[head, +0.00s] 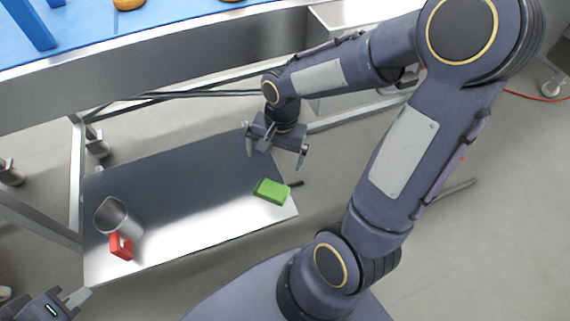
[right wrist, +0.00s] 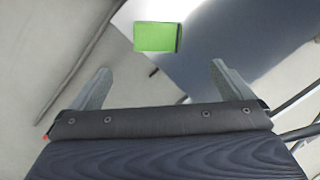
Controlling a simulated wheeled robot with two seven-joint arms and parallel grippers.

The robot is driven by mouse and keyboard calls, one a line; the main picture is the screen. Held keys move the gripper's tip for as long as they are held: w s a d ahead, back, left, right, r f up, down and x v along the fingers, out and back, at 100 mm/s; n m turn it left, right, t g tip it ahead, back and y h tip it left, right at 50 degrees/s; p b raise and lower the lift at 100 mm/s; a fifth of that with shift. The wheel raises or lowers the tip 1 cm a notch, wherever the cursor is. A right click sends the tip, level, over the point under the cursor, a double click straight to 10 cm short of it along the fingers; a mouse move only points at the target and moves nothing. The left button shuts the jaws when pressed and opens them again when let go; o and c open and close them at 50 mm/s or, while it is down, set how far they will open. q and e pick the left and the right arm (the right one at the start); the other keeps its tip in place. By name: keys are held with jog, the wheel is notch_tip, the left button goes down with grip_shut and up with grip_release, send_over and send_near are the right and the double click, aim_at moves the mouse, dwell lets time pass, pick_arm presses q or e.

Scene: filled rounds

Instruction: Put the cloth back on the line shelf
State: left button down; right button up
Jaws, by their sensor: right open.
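A green block-shaped item (head: 272,190), which may be the folded cloth, lies on the metal shelf (head: 190,190) near its right front corner. It also shows in the right wrist view (right wrist: 155,37), with a dark strip along its right side. My right gripper (head: 276,156) is open and empty above the shelf, behind and apart from the green item. In the right wrist view the green item lies beyond the gap between the fingertips (right wrist: 160,70). My left gripper (head: 78,298) is at the lower left, outside the shelf's front left corner; its jaw opening is not clear.
A metal cup or jug (head: 118,217) and a red item (head: 121,247) are at the shelf's left end. A small dark rod (head: 296,184) shows beside the green item. The blue belt (head: 100,25) with round goods runs above and behind. The shelf's middle is bare.

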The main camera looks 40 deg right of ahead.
jog(key=s+a+r+n+t+y, duration=0.2)
jog(key=s+r+n+t, duration=0.3)
jog(key=s+r+n, duration=0.3)
jog(key=s+r, duration=0.2)
jog(key=s, duration=0.1)
jog(key=shift+a+r+n, duration=0.3)
jog(key=shift+a, duration=0.1)
jog(key=shift+s, duration=0.1)
notch_tip(320, 180, up, 28)
jog(key=p, duration=2.7)
jog(key=shift+f, duration=0.2)
